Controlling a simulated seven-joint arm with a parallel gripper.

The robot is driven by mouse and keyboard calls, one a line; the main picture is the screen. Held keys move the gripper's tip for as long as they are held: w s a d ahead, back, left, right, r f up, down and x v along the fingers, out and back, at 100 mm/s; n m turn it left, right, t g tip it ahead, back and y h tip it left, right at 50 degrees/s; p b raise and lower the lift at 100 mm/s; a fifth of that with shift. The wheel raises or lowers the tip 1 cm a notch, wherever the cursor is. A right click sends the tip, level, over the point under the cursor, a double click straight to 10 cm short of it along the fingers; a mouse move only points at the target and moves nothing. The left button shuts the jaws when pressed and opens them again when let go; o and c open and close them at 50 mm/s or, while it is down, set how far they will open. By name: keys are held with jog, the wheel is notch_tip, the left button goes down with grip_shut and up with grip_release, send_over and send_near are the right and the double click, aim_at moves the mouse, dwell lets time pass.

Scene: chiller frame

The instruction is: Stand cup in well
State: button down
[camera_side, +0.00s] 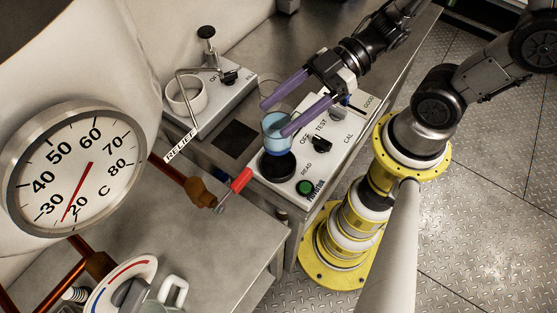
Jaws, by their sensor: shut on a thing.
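A clear cup (276,143) with blue liquid in its lower part is near the middle of the side view. My gripper (275,117) has long purple fingers and is shut on the cup, one finger on each side. The cup looks roughly upright. A round black well (277,167) is on top of the white photometer box (259,182). The cup's bottom shows just above the well's far edge in the picture. I cannot tell how high the cup is above the box.
The box also carries a black knob (321,144) and a green button (304,187). A red-handled valve (241,180) is close to its left. A second device with a white ring (186,96) stands behind. A large dial gauge (72,172) fills the left.

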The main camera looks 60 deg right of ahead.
jog(key=shift+s+a+f, duration=0.15)
jog(key=shift+f, duration=3.75)
jog(key=shift+f, duration=0.15)
jog(key=shift+c, duration=0.2)
grip_release()
